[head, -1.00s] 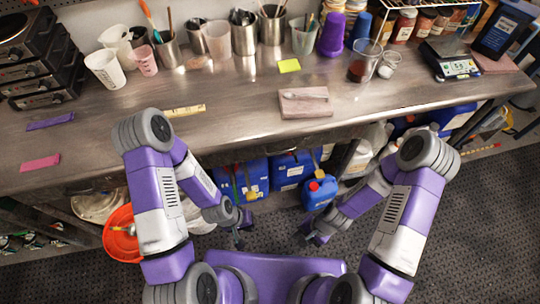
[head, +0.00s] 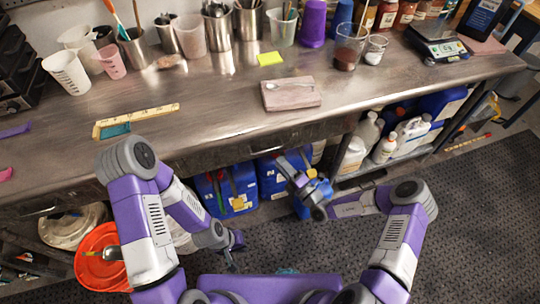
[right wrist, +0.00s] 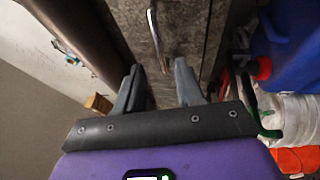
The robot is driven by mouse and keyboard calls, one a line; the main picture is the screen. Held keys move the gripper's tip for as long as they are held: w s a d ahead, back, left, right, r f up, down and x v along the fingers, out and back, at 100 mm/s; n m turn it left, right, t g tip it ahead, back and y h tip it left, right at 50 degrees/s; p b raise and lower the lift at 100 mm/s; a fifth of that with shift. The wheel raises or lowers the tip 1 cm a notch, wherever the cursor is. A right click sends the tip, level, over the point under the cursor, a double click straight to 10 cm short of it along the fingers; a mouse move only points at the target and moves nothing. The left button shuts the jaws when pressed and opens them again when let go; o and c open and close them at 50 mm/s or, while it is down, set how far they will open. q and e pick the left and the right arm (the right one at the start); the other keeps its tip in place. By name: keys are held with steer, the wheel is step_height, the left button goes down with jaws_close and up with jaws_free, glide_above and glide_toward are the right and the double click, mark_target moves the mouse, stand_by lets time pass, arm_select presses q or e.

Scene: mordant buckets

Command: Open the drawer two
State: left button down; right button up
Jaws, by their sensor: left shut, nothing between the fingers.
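A grey drawer front with a bent metal handle (right wrist: 156,40) shows in the right wrist view. I cannot read a number on it. My right gripper (right wrist: 158,75) is open, with the handle just beyond the gap between its fingertips; nothing is between the fingers. In the head view the right gripper (head: 290,165) is raised to the front of the steel bench, below its edge, and the handle is hard to make out there. My left gripper (head: 234,262) is shut and empty, hanging low before the blue canisters, away from the bench front.
The steel bench (head: 215,115) carries cups, jars, a wooden block (head: 291,97) and a scale (head: 440,50). Blue canisters (head: 228,192) and white bottles stand beneath it. An orange bucket (head: 98,250) is on the floor at left. Dark floor at right is open.

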steer(key=b+x, duration=0.1)
steer(key=x, duration=0.5)
steer(key=shift+w+a, duration=0.2)
steer(key=shift+a, duration=0.15)
jaws_close()
